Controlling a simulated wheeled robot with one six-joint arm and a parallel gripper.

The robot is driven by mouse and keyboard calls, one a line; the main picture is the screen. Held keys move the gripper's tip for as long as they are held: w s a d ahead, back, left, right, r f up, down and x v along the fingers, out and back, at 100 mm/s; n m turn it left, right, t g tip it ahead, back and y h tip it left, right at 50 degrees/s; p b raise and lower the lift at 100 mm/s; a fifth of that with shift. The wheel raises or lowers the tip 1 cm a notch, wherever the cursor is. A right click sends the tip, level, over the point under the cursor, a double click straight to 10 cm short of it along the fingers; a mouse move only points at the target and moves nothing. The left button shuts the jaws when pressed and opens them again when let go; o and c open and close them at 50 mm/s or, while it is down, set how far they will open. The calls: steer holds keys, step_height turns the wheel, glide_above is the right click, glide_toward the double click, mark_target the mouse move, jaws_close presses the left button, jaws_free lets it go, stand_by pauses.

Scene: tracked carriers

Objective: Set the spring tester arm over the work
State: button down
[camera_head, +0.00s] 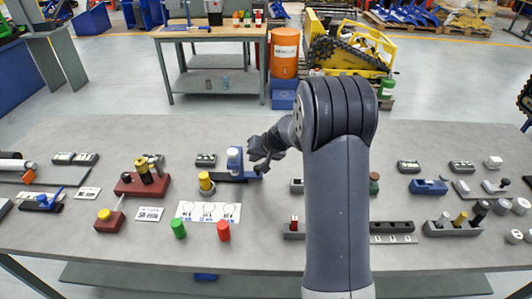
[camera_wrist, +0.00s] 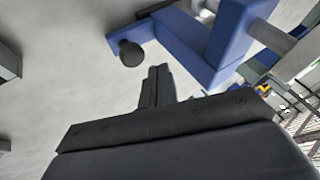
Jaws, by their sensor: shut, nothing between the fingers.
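The spring tester appears to be the blue fixture (camera_head: 235,162) with a pale cap on a dark base, left of centre on the bench. Its blue frame (camera_wrist: 232,35) fills the upper right of the wrist view, with a dark round knob (camera_wrist: 131,53) on a short blue part at its left. My gripper (camera_head: 261,163) is just right of the fixture in the head view. Its fingers (camera_wrist: 156,76) are shut and empty, close to the knob and apart from it in the wrist picture. I cannot make out the work or which way the tester arm is turned.
A white card (camera_head: 190,210) and green (camera_head: 178,228) and red (camera_head: 223,230) cylinders lie nearer the front. My arm hides the bench right of centre. Bare bench lies behind the fixture.

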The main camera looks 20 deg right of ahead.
steer(key=shift+w+a, duration=0.25)
steer(key=shift+a, duration=0.55)
steer(key=shift+a, duration=0.1)
steer(key=w+a, duration=0.1)
steer(key=a, duration=0.2)
steer(key=w+a, duration=0.1)
steer(key=a, duration=0.2)
steer(key=w+a, duration=0.1)
steer(key=a, duration=0.2)
steer(key=shift+w+a, duration=0.1)
steer(key=shift+a, duration=0.2)
steer(key=shift+a+r, duration=0.1)
steer(key=shift+a, duration=0.05)
steer(key=shift+b, duration=0.3)
